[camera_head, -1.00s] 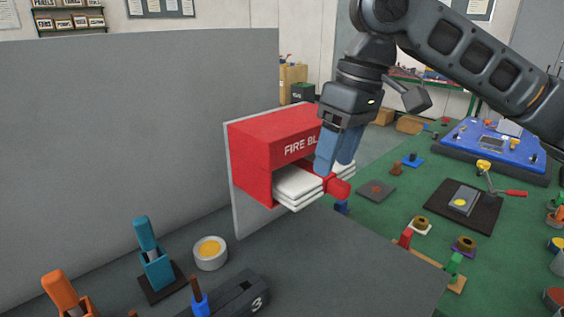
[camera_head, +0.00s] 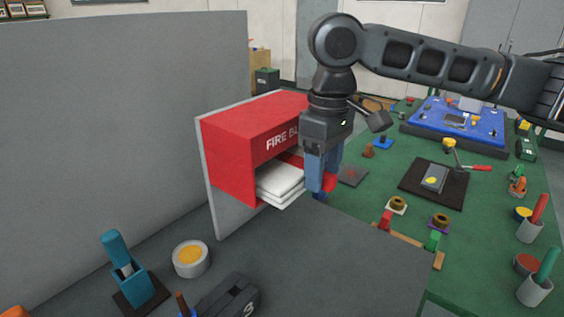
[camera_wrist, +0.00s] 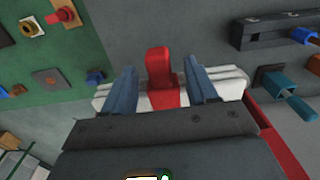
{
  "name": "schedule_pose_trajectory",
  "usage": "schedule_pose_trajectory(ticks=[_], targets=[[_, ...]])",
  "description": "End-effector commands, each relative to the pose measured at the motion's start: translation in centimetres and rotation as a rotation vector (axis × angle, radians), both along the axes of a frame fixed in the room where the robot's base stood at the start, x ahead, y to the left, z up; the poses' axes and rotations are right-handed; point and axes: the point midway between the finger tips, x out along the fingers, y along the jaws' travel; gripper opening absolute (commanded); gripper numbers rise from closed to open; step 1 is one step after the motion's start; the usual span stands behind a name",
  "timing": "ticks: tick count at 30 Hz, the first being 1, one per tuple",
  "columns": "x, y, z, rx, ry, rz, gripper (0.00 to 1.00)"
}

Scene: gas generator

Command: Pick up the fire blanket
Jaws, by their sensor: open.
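The fire blanket (camera_head: 281,181) is a folded white stack with a red strap and tab, sitting in the open front of a red box (camera_head: 232,157) marked "FIRE BL…". My gripper (camera_head: 322,178) points down at the front of the box, over the red tab. In the wrist view, my gripper (camera_wrist: 163,88) has its two blue fingers apart, one on each side of the red tab (camera_wrist: 158,66). White layers of the blanket (camera_wrist: 225,84) show beyond the fingers. I cannot tell whether either finger touches the tab. The blanket's back part is hidden inside the box.
The box is fixed to a grey panel (camera_head: 120,120) on the left. Below are a teal switch (camera_head: 128,268), a round yellow-topped part (camera_head: 191,259) and a black block marked 3 (camera_head: 228,299). A green table (camera_head: 375,207) with several parts lies to the right.

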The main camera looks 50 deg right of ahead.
Motion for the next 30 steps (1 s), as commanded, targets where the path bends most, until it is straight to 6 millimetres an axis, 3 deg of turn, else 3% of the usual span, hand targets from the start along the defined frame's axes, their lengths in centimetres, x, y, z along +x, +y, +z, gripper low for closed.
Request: schedule_pose_trajectory(ticks=[8, 25, 30], targets=[[0.01, -0.01, -0.29, 0.0, -0.001, 0.0, 0.56], [0.02, 0.0, -0.25, 0.0, -0.001, 0.0, 0.02], [0.02, 0.0, -0.24, 0.0, -0.001, 0.0, 0.0]])
